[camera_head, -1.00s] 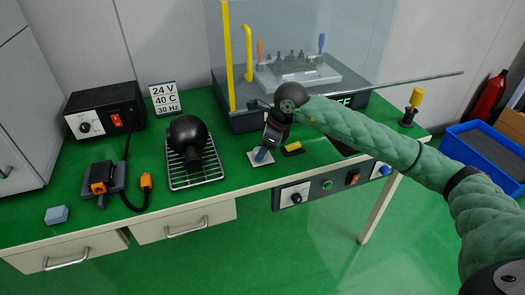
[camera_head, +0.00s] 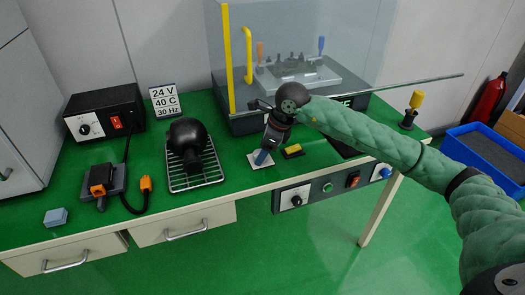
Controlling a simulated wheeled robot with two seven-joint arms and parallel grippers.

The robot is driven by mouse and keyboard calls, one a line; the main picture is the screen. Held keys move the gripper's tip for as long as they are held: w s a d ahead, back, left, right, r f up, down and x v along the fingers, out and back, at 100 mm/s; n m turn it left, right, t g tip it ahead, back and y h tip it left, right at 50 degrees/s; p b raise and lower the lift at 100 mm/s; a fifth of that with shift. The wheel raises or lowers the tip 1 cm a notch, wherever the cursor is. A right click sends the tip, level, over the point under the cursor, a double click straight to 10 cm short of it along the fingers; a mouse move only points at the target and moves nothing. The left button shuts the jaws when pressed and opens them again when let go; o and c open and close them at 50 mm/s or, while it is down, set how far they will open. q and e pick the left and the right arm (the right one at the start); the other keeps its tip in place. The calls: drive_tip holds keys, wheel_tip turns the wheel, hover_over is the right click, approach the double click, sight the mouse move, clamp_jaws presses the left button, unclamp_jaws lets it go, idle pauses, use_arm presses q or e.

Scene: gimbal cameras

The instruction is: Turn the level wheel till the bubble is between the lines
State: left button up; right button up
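My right gripper (camera_head: 266,148) points down at the front of the green bench, over a small white plate (camera_head: 256,170). Whether the fingers are open or shut is too small to tell. A small yellow and black block (camera_head: 292,150), which may be the level, lies just right of the plate, apart from the gripper. No bubble or lines can be made out. I cannot identify the level wheel for sure. My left gripper is out of view.
A clear-screened machine (camera_head: 297,75) with a long rod stands behind my gripper. A black round-headed tool (camera_head: 187,135) rests on a wire rack to the left. A control panel (camera_head: 335,186) with knobs is on the bench front.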

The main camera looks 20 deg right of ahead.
use_arm(q)
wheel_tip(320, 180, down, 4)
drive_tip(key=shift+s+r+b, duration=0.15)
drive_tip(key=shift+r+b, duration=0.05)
drive_tip(key=shift+b, duration=0.15)
use_arm(e)
drive_tip(key=v, duration=0.7)
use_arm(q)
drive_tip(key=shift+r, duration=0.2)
